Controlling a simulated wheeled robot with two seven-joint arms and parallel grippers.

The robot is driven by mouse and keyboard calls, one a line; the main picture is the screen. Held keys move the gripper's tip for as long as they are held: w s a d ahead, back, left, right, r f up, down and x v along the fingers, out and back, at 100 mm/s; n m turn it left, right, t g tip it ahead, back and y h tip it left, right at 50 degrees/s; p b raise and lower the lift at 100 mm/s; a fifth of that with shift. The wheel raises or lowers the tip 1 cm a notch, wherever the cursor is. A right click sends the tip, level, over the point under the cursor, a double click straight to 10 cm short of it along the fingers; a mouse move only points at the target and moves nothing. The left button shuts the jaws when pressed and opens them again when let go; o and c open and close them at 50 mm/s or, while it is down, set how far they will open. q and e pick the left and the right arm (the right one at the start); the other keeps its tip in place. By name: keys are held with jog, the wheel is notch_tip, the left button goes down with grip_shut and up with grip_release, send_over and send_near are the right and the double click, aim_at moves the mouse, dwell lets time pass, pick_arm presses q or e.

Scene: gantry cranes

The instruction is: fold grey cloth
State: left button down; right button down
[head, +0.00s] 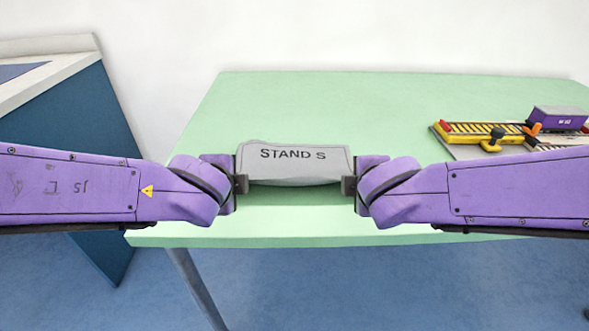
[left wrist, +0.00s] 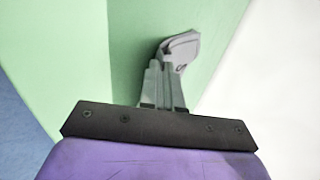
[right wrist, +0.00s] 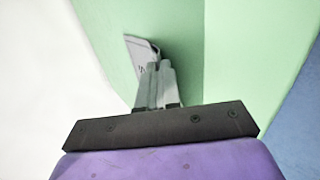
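The grey cloth (head: 295,168) with the printed letters "STAND S" is stretched between my two grippers above the front part of the green table. It also shows beyond the fingers in the left wrist view (left wrist: 181,47) and in the right wrist view (right wrist: 143,52). My left gripper (head: 241,183) is shut on the cloth's left edge. My right gripper (head: 350,185) is shut on its right edge. The fingers look close together in the left wrist view (left wrist: 163,85) and in the right wrist view (right wrist: 155,85). A darker shadow lies on the table under the cloth.
A blue cabinet with a pale top (head: 65,65) stands at the left. The table's back and middle are clear.

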pick_arm(q)
jog(key=shift+s+d+f+t, duration=0.1)
jog(key=shift+s+f+t, duration=0.15)
jog(key=shift+s+t, duration=0.1)
pick_arm(e)
jog(key=shift+s+f+t, duration=0.3)
jog(key=shift+s, duration=0.1)
pick_arm(q)
jog(key=c, duration=1)
grip_release()
pick_arm(e)
jog(key=c, duration=1)
grip_release()
pick_arm(q)
jog(key=s+r, duration=0.6)
jog(key=r, duration=0.3)
pick_arm(e)
jog(key=s+r, duration=0.6)
jog(key=r, duration=0.3)
